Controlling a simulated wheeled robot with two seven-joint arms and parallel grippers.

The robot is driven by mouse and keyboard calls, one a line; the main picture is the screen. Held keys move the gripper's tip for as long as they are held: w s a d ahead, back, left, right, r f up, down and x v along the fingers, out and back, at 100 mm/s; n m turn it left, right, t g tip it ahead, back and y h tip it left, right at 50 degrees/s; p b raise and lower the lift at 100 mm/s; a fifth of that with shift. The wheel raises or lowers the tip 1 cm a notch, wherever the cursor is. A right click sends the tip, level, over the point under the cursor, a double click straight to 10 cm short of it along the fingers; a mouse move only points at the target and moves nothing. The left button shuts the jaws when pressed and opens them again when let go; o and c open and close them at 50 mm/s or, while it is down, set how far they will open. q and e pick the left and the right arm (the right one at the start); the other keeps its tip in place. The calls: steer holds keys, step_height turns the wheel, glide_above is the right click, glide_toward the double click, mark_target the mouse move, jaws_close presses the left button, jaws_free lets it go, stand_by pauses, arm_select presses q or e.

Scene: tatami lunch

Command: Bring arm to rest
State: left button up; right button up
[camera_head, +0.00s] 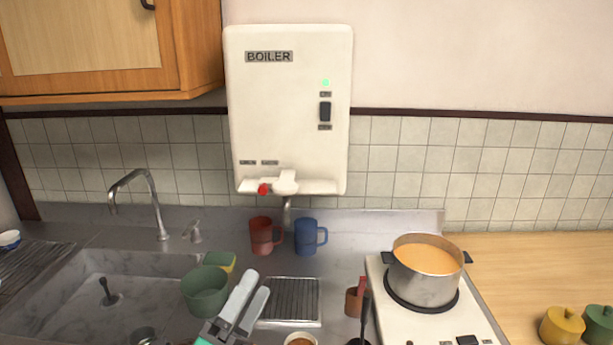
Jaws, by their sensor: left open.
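My left gripper (256,284) reaches up from the lower middle of the head view. Its two light grey fingers are open with a narrow gap, and nothing shows between them. It is in front of the grey drip grate and right of the green bowl-like container (205,295). My right gripper is not in view.
A steel pot (426,275) of orange soup stands on the white stove (385,320) at right. A red mug (262,237) and a blue mug (306,238) stand below the white boiler (289,115). The sink (70,300) lies at left, the grate (290,298) nearby.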

arm_select(q)
steer(key=a+f+n+g+y, duration=0.3)
steer(key=a+f+n+y, duration=0.25)
steer(key=f+n, duration=0.3)
steer(key=a+f+n+g+y, duration=0.3)
steer(key=a+f+n+y, duration=0.3)
steer(key=f, duration=0.4)
steer(key=s+a+f+n+g, duration=0.3)
steer(key=s+f+n+g, duration=0.75)
steer(key=s+f, duration=0.75)
step_height(320, 180, down, 29)
steer(key=s+g+p, duration=0.1)
steer(key=s+g, duration=0.1)
steer(key=s+a+f, duration=0.1)
steer(key=s+f, duration=0.8)
steer(key=s+a+f+g, duration=0.1)
steer(key=s+a+f, duration=0.1)
steer(key=s+f, duration=0.7)
steer(key=shift+s+a+f+m+p, duration=0.3)
steer(key=shift+s+p, duration=0.15)
steer(key=shift+s, duration=0.3)
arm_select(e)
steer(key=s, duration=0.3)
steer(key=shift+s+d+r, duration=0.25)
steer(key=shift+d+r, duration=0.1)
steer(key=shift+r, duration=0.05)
